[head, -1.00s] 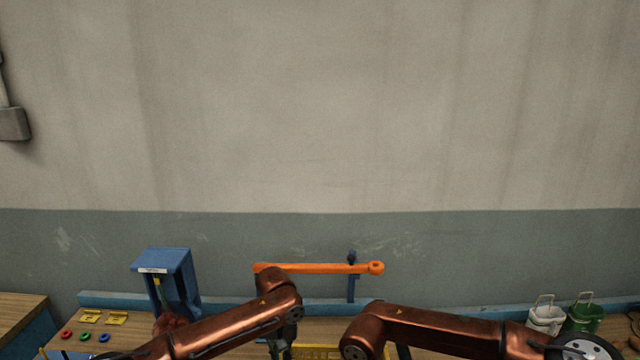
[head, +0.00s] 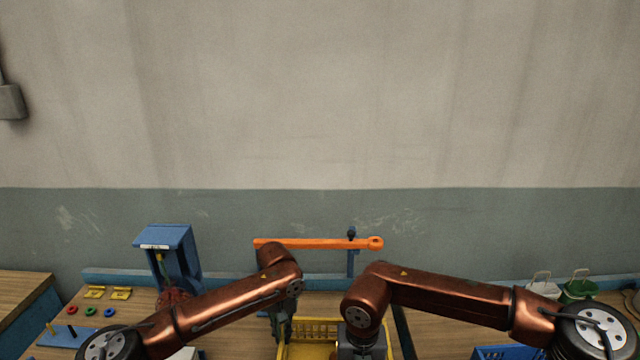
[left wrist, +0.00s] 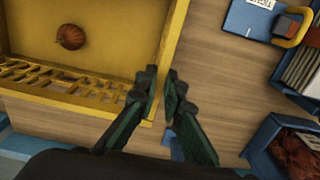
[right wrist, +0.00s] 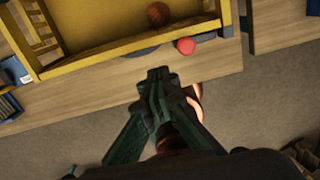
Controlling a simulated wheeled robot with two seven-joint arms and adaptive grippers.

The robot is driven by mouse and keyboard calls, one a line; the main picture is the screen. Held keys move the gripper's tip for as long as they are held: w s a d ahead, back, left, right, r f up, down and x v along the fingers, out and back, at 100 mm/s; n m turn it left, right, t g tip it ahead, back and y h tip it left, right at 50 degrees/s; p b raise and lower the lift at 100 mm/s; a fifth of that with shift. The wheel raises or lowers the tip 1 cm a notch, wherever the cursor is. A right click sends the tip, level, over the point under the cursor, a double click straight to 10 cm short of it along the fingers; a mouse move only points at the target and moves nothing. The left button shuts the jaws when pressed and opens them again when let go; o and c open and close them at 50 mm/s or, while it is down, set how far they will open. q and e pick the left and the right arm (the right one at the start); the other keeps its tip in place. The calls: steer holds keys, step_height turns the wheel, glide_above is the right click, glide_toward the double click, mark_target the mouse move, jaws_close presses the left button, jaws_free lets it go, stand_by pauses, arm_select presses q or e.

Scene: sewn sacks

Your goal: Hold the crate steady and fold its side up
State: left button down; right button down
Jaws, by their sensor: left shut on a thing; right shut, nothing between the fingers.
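The yellow crate (head: 318,328) stands on the table between my arms, partly hidden by them. In the left wrist view the crate (left wrist: 110,22) has a slotted side (left wrist: 65,85) along its lower edge; I cannot tell how far that side is folded. My left gripper (left wrist: 162,75) is shut on the crate's wall near a corner. My right gripper (right wrist: 158,75) is shut and empty, just outside the crate's plain near wall (right wrist: 130,45), apart from it. In the head view the right gripper (head: 362,345) is only partly seen, at the crate's right.
A reddish-brown ball (left wrist: 70,37) lies in the crate. A red round thing (right wrist: 186,46) sits by the near wall at the table edge. An orange bar (head: 318,243) crosses behind the crate. A blue stand (head: 170,255) is left; white and green pails (head: 580,288) are right.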

step_height(320, 180, up, 5)
steer(key=shift+f, duration=0.1)
stand_by(0.4)
steer(key=c, duration=2.7)
jaws_free()
